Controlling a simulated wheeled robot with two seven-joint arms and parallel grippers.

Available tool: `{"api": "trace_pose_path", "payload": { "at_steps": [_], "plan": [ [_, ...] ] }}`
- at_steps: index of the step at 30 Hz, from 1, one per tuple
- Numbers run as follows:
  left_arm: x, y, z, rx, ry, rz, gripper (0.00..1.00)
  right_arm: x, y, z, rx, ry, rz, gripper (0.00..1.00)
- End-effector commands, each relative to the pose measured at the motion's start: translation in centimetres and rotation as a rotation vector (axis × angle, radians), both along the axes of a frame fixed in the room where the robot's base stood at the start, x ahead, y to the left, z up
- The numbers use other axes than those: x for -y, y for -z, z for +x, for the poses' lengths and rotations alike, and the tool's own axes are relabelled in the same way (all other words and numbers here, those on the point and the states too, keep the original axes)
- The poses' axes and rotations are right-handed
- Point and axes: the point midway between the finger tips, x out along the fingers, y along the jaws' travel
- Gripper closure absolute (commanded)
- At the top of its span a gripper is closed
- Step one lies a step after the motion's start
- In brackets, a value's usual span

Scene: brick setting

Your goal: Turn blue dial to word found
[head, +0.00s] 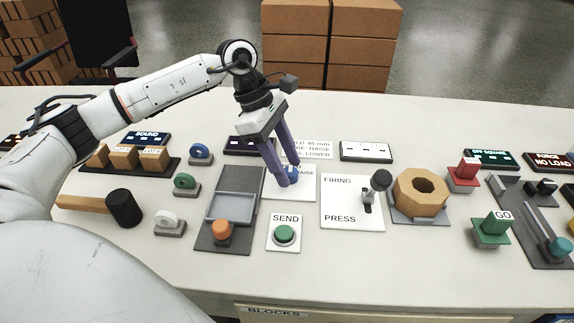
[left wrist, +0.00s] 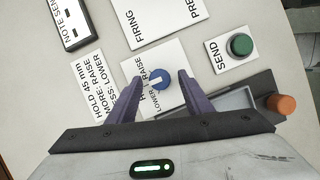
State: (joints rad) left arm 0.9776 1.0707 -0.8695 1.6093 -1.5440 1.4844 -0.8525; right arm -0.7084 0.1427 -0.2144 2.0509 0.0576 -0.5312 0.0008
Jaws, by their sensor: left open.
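The blue dial (left wrist: 162,80) sits on a white plate (left wrist: 172,50) printed with RAISE and LOWER. In the head view the fingers partly hide the dial (head: 292,173). I cannot tell whether they touch it. A white card (left wrist: 105,92) beside the plate reads HOLD 45 mm, MORE: RAISE, LESS: LOWER. My right gripper is not in view.
The SEND plate with its green button (head: 284,234) stands nearer me. A grey tray fixture with an orange knob (head: 222,230) lies left. The FIRING/PRESS lever panel (head: 340,200) lies right, with a wooden nut (head: 420,191) beyond. Labelled displays line the back.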

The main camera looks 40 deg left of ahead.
Motion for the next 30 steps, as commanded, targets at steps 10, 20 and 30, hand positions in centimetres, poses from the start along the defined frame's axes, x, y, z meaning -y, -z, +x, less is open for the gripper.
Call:
{"api": "trace_pose_path", "payload": {
  "at_steps": [10,20,30],
  "plan": [
    [0.25,0.53,0.07,0.000,-0.001,-0.001,0.54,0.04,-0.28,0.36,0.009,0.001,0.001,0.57],
    [0.25,0.49,0.06,0.000,-0.001,-0.001,0.95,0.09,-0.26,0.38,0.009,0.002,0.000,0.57],
    [0.24,0.49,-0.03,0.001,-0.082,0.000,0.95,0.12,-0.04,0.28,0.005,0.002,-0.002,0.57]
  ]
}}
